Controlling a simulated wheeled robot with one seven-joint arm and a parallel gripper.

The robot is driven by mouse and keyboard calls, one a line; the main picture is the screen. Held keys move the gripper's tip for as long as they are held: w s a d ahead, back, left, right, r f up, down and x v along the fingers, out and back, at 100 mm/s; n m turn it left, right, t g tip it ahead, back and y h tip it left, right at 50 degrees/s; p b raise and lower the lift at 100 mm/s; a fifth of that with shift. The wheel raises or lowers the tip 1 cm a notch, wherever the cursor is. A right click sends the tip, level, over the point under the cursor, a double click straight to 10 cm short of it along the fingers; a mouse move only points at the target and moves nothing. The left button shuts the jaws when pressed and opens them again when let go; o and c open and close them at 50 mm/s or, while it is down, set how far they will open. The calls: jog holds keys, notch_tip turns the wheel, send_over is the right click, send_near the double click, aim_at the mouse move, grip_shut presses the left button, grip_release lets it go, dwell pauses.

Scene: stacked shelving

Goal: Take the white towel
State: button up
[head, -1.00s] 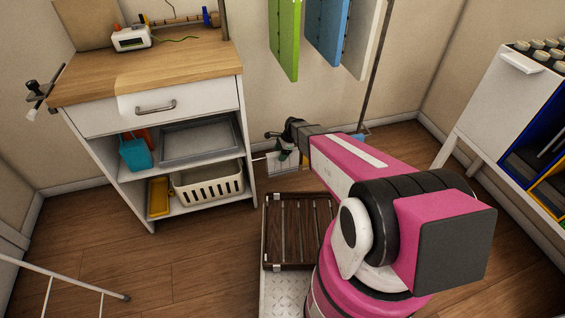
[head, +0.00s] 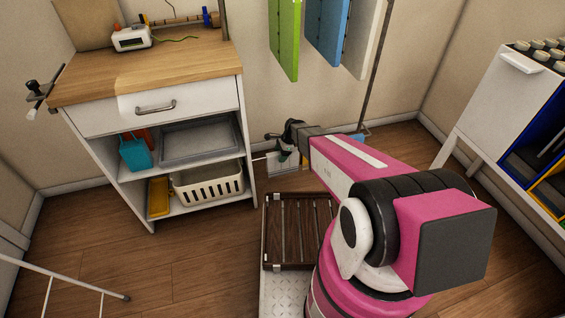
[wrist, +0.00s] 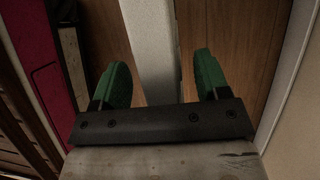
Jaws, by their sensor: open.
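The white towel (head: 362,40) hangs at the top of the head view, to the right of a blue one and a green one. Its upper part is cut off by the frame edge. My gripper (head: 279,139) is well below and to the left of it, near the cabinet's right side, apart from the towel. In the wrist view my gripper (wrist: 163,80) shows two green fingertips spread apart. A pale strip runs between and beyond them; I cannot tell what it is. Nothing is held.
A cabinet (head: 142,108) with a wooden top stands at the left, holding a grey tray (head: 200,140) and a cream basket (head: 208,184). Blue (head: 326,30) and green (head: 285,38) hangings are beside the towel. A thin metal pole (head: 375,78) stands right of it. A white unit (head: 505,95) is at the right.

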grip_shut()
